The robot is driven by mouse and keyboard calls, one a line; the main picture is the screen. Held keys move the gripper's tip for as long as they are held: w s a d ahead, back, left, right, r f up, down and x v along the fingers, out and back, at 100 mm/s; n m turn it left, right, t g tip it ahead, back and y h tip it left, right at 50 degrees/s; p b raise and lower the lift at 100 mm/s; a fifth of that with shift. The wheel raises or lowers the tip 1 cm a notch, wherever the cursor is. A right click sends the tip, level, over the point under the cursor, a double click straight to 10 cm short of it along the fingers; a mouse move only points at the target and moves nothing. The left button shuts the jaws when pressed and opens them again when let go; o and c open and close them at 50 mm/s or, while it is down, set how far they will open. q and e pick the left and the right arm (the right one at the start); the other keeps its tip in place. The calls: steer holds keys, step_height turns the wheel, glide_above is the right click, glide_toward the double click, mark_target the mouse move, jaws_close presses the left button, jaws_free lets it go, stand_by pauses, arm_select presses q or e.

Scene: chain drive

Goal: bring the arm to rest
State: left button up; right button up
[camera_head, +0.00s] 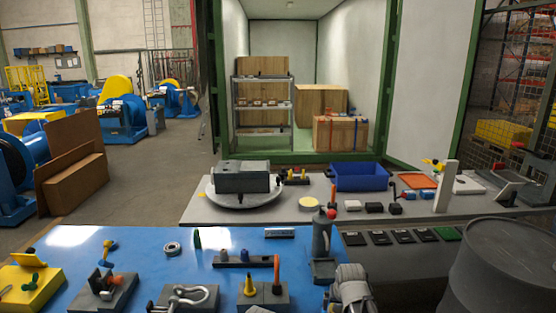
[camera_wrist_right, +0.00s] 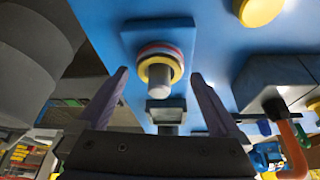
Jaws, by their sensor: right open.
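My right gripper (camera_wrist_right: 160,98) is open, with its two dark fingers spread apart and nothing held between them. My left gripper is not in view.
A dark upright cylinder (camera_head: 322,238) stands near my right wrist. Several fixtures line the blue table's front, including a yellow block (camera_head: 30,287) and a block with an orange peg (camera_head: 277,270). A grey bench behind holds a blue bin (camera_head: 358,177) and a turntable (camera_head: 225,197).

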mark_target(340, 309)
steer(key=p+v, duration=0.4)
steer(key=v, duration=0.1)
steer(key=b+x, duration=0.8)
step_height(340, 309, up, 6)
steer(key=p, duration=0.6)
steer(key=shift+s, duration=0.1)
